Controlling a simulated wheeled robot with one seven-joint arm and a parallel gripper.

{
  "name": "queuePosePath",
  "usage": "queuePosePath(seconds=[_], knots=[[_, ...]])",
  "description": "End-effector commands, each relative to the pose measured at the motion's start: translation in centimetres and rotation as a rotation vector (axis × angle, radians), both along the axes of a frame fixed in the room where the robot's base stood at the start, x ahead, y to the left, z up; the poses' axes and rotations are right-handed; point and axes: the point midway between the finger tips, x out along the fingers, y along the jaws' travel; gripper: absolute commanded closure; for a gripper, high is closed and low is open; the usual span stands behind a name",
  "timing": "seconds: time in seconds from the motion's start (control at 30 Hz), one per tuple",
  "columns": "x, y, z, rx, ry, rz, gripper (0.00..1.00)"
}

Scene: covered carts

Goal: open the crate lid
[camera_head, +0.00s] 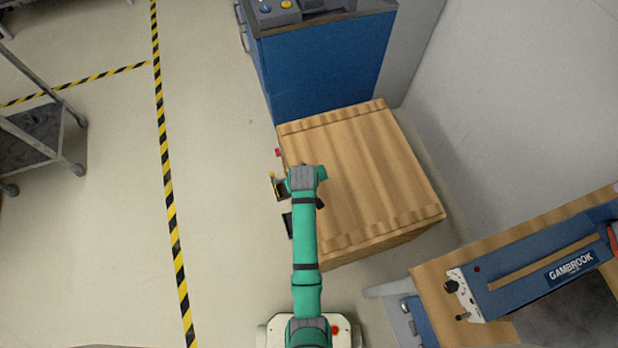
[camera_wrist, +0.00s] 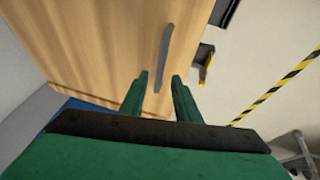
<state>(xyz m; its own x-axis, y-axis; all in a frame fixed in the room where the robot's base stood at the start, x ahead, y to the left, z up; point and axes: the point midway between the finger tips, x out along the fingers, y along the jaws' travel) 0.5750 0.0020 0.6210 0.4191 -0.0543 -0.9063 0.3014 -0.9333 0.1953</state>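The wooden crate (camera_head: 375,165) stands on the floor with its flat plank lid closed on top. In the wrist view its wood surface (camera_wrist: 100,45) fills the upper left, with a slim grey bar handle (camera_wrist: 165,50) on it. My gripper (camera_wrist: 160,76) is open, with one green finger on each side of the handle's near end in the picture. I cannot tell whether the fingers reach down around the bar or touch it. Nothing shows as held. In the head view my arm reaches to the crate's left edge and hides the handle and fingers.
Dark fittings, one with yellow (camera_head: 273,186), sit at the crate's left side. A blue cabinet (camera_head: 325,65) stands behind it. A workbench with a blue Gambrook machine (camera_head: 545,265) is at lower right. A grey cart (camera_head: 35,130) is far left. Floor left of the crate is clear.

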Motion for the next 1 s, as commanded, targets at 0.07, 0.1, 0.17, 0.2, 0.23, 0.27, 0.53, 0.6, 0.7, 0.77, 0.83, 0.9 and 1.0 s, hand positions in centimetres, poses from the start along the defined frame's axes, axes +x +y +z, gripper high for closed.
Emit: queuePosePath(seconds=[0.07,0.1,0.17,0.2,0.23,0.27,0.53,0.6,0.7,0.77,0.83,0.9,1.0], knots=[[0.5,-0.1,-1.2,0.0,0.002,0.0,0.71],[0.7,-0.1,-1.7,0.0,0.002,0.0,0.71],[1.1,-0.1,-2.3,0.0,0.001,-0.001,0.71],[1.2,-0.2,-2.7,0.001,0.002,-0.001,0.71],[1.3,-0.2,-2.9,0.0,0.001,0.0,0.71],[1.4,-0.2,-3.1,0.0,0.0,-0.001,0.71],[1.7,-0.1,-3.7,0.001,-0.001,0.001,0.71],[1.7,-0.1,-3.6,0.0,0.0,0.002,0.71],[1.7,-0.2,-3.7,0.0,-0.001,0.0,0.8],[1.7,-0.2,-3.6,0.0,0.0,-0.001,0.94],[1.7,-0.3,-3.6,0.001,0.0,-0.002,1.0],[1.6,-0.3,-3.7,0.001,0.0,-0.002,1.0],[1.7,-0.3,-3.6,0.002,0.0,-0.002,1.0]])
